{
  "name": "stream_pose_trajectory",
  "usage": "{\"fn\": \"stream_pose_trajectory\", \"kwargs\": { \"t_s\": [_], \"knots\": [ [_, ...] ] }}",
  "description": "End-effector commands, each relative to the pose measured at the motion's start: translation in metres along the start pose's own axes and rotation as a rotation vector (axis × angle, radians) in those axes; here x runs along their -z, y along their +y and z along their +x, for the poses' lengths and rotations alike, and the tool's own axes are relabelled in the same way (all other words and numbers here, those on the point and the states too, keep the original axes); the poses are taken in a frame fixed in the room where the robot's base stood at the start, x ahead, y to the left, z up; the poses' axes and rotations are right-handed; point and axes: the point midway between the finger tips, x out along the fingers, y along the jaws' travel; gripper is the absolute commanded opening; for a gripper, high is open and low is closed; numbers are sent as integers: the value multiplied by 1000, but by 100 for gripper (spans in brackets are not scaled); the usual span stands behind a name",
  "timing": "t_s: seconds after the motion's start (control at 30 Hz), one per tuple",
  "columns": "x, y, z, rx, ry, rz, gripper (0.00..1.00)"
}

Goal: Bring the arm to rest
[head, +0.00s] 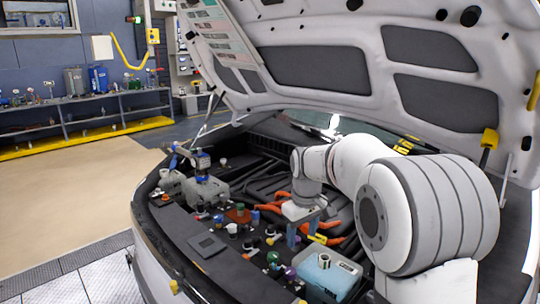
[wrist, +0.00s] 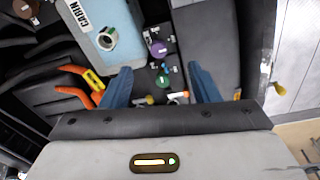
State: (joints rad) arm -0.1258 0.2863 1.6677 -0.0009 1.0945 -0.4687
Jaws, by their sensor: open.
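My gripper (head: 302,231) is above the engine bay, at the end of my white arm, which reaches in from the right. Its two blue fingers point down. In the wrist view my gripper (wrist: 162,78) has its fingers spread apart with nothing held between them. Below it are small coloured caps, among them a purple cap (wrist: 155,47) and a green cap (wrist: 162,80). A pale blue box marked CABIN (wrist: 105,32) is close by; it also shows in the head view (head: 328,276), with a round open-looking neck on top.
The raised hood (head: 340,22) hangs over the bay. Orange cables (wrist: 80,82) run close to my gripper. A grey block with a blue-topped fitting (head: 203,188) stands at the bay's left. A bench (head: 80,118) lines the far wall, with open floor before it.

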Motion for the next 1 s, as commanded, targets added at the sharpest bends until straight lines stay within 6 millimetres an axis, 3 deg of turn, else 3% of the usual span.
{"fn": "stream_pose_trajectory", "kwargs": {
  "t_s": [0.1,0.3,0.6,0.8,1.0],
  "knots": [
    [-49,-12,-22,-15,26,103,55],
    [-128,-38,-36,-33,64,273,55],
    [-234,-83,-25,-53,120,505,55],
    [-265,-99,-13,-57,138,581,55],
    [-270,-102,-10,-57,139,594,55]
  ]
}}
